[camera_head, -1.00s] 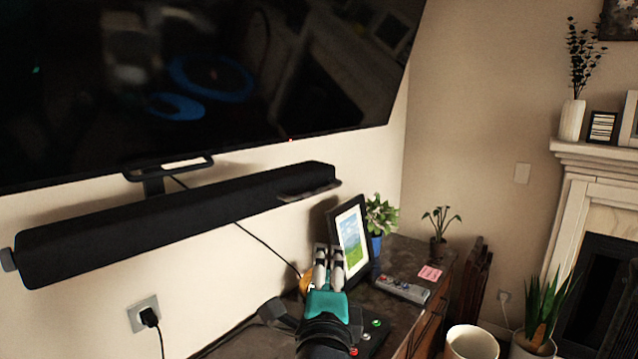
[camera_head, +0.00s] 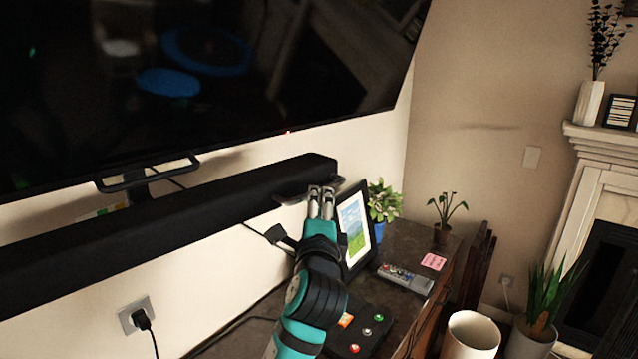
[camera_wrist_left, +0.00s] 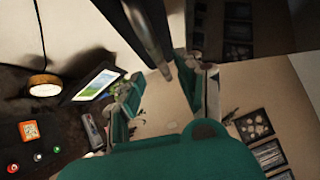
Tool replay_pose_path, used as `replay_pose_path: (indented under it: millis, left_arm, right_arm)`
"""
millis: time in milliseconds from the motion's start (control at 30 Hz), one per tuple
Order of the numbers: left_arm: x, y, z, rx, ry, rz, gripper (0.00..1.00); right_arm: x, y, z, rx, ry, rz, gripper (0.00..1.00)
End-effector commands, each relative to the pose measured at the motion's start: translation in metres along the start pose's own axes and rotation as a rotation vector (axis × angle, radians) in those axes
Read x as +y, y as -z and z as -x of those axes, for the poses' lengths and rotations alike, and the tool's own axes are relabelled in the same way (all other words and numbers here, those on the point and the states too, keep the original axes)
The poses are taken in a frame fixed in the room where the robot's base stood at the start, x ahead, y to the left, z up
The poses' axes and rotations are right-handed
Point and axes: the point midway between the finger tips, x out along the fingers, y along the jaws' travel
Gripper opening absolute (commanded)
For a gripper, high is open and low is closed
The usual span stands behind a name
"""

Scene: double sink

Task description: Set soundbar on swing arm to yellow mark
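The long black soundbar (camera_head: 170,215) hangs below the television in the head view, running from the left edge to the right. A thin dark plate (camera_head: 290,195) shows under its right end. My left gripper (camera_head: 321,190) points up beside this end, its fingers overlapping the plate in the picture; contact is unclear. In the left wrist view my left gripper (camera_wrist_left: 167,97) is open, with a dark bar (camera_wrist_left: 150,30) reaching toward the gap between its fingers. A small yellowish patch (camera_head: 112,208) shows behind the soundbar; I cannot tell whether it is the mark. The swing arm is mostly hidden. My right gripper is not in view.
The television (camera_head: 200,80) overhangs the soundbar. A picture frame (camera_head: 354,230), a plant (camera_head: 383,202), a remote (camera_head: 405,278) and a button panel (camera_head: 362,325) stand or lie on the dark cabinet (camera_head: 400,250). A wall socket (camera_head: 137,314) is at lower left.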

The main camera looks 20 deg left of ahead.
Motion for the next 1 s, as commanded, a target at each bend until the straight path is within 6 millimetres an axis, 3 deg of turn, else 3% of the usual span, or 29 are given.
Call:
replay_pose_path:
  millis: [100, 200, 400, 667, 1000]
  left_arm:
    - [-0.004, -0.001, -0.023, -0.001, 0.0, -0.003, 0.36]
    - [-0.003, 0.0, -0.037, -0.001, 0.001, -0.002, 0.36]
    - [-0.001, 0.0, -0.052, 0.0, 0.001, -0.001, 0.36]
    - [0.0, 0.0, -0.053, 0.0, 0.001, 0.0, 0.36]
    - [0.0, 0.0, -0.053, 0.0, 0.0, -0.001, 0.0]
  right_arm:
    - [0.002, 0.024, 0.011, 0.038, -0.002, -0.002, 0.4]
    - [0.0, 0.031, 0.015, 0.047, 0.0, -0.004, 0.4]
    - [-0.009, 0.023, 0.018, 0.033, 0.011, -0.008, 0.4]
    - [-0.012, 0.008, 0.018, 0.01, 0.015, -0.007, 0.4]
    - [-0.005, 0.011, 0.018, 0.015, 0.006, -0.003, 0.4]
